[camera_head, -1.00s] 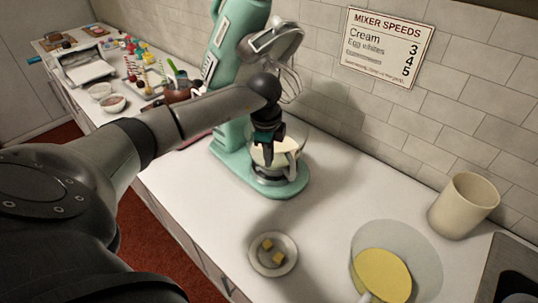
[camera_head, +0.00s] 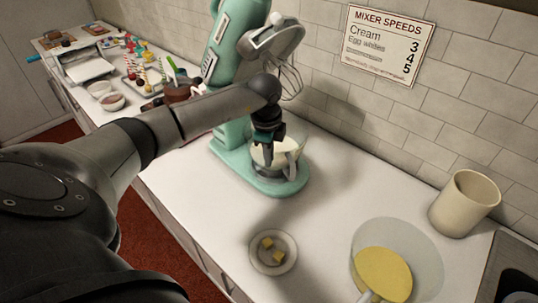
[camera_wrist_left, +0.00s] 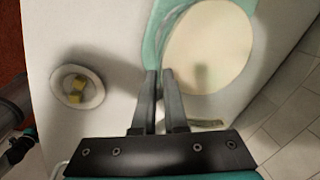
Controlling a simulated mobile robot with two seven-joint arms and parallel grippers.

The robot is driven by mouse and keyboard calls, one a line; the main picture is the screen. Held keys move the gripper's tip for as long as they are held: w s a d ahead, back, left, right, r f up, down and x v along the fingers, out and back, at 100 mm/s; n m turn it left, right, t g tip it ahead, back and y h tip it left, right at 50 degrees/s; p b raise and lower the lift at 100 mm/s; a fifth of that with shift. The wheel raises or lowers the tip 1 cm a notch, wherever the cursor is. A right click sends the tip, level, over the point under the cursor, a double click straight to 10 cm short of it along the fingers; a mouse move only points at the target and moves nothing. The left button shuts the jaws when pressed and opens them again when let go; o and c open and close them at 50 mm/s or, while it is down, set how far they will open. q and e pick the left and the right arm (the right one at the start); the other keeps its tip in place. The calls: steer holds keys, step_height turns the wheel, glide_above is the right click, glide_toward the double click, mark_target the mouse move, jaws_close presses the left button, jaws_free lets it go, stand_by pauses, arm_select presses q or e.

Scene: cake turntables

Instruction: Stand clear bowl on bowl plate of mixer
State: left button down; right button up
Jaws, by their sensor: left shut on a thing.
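The clear bowl (camera_head: 286,158), filled with something cream-coloured, is upright at the foot of the turquoise mixer (camera_head: 233,140). It also shows from above in the wrist view (camera_wrist_left: 208,45). My left gripper (camera_head: 268,138) is shut on the bowl's near-left rim; its fingers (camera_wrist_left: 160,78) pinch the wall in the wrist view. The bowl plate (camera_head: 268,172) shows as a dark disc on the mixer's base, right below the bowl. I cannot tell whether the bowl's bottom touches it. My right gripper is not in view.
The mixer's whisk (camera_head: 290,80) hangs from the raised head above the bowl. The tiled wall is close behind.

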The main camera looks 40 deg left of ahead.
arm_select(q)
steer(key=c, duration=0.9)
jaws_free()
steer(key=shift+s+f, duration=0.1)
steer(key=r, duration=0.5)
steer(key=s+r, duration=0.1)
steer(key=r, duration=0.4)
steer(key=s+r, duration=0.1)
steer(key=r, duration=0.4)
steer(key=shift+d+r+b, duration=0.15)
steer(key=shift+d+b, duration=0.2)
steer(key=shift+d, duration=0.05)
